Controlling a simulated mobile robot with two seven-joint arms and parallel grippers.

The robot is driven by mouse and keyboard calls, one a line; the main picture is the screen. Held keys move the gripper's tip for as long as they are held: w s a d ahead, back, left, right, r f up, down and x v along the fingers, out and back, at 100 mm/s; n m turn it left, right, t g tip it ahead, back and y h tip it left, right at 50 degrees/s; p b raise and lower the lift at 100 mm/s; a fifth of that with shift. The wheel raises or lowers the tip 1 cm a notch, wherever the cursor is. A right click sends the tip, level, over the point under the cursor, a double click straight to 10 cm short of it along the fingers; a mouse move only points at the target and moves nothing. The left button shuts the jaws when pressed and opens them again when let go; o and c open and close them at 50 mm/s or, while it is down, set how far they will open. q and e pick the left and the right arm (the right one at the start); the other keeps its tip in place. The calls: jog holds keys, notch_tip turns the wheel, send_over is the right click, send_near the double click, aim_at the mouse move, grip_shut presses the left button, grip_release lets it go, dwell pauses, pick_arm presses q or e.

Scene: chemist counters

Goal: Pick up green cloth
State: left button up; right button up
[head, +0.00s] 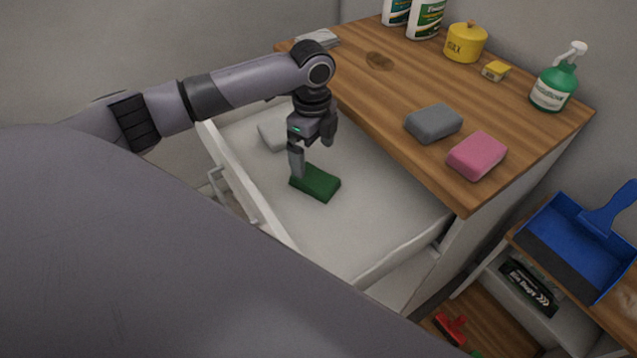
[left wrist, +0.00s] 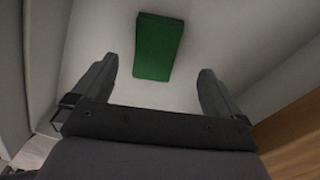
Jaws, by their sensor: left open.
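The green cloth (head: 317,184) is a folded dark green block lying flat on the floor of an open white drawer (head: 375,220). In the left wrist view the green cloth (left wrist: 158,47) lies ahead of the fingertips, roughly midway between their lines. My left gripper (head: 313,160) points down into the drawer at the cloth's far edge. In the left wrist view my left gripper (left wrist: 157,82) is open, with nothing between its fingers. In the head view one finger overlaps the cloth's edge; I cannot tell whether it touches. My right gripper is not in view.
A pale folded cloth (head: 272,135) lies in the drawer behind my gripper. The wooden counter (head: 375,95) overhangs the drawer's right side, with a grey sponge (head: 433,123), a pink sponge (head: 477,156) and a green spray bottle (head: 556,82) on it. A blue dustpan (head: 570,245) is at right.

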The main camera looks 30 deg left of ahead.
aim_at(312, 176)
pick_arm(q)
jog(key=f, duration=0.7)
jog(key=shift+s, duration=0.25)
jog(key=c, duration=1.2)
jog(key=shift+r, duration=0.2)
jog(key=shift+r+p, duration=0.95)
jog(key=shift+r, duration=8.95)
